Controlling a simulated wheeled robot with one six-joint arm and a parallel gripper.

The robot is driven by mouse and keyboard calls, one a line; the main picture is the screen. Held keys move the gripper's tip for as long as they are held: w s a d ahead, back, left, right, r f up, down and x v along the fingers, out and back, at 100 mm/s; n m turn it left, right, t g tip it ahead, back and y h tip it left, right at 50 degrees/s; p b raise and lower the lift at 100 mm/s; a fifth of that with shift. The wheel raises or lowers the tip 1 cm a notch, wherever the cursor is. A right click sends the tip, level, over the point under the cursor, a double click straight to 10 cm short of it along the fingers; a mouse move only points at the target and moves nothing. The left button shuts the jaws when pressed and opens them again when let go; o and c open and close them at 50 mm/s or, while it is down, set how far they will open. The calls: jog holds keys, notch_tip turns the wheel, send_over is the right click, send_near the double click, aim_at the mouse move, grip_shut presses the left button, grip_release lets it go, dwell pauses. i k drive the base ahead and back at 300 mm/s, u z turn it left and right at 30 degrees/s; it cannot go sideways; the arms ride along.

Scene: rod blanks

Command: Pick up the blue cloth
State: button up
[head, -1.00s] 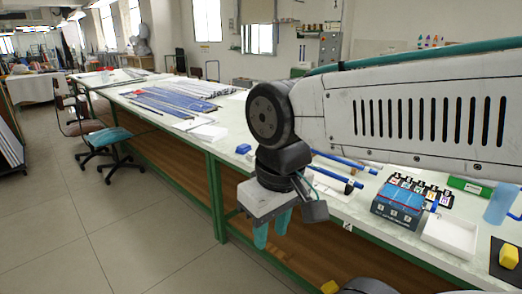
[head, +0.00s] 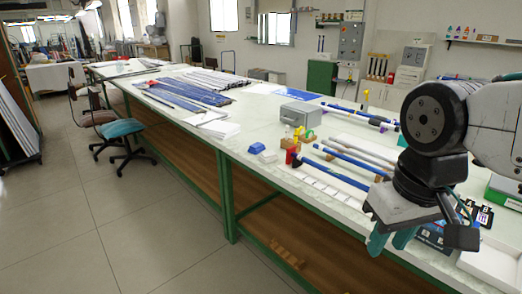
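A small blue item (head: 257,148) lies on the pale worktop near its front edge, left of the red and yellow pieces. It looks like the blue cloth, but it is too small to be sure. A paler blue-grey patch (head: 268,157) lies right beside it. My gripper (head: 391,240) hangs at the right, over the front edge of the bench, well to the right of the blue item. Its two teal fingers point down, with a gap between them and nothing seen in it.
The long green-framed bench (head: 228,190) runs away to the left. A white tray (head: 490,262) is at the lower right. A chair (head: 124,130) stands on open floor.

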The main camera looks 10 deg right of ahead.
aim_at(256, 148)
jog(key=u, duration=0.8)
jog(key=i, duration=1)
jog(key=u, duration=0.55)
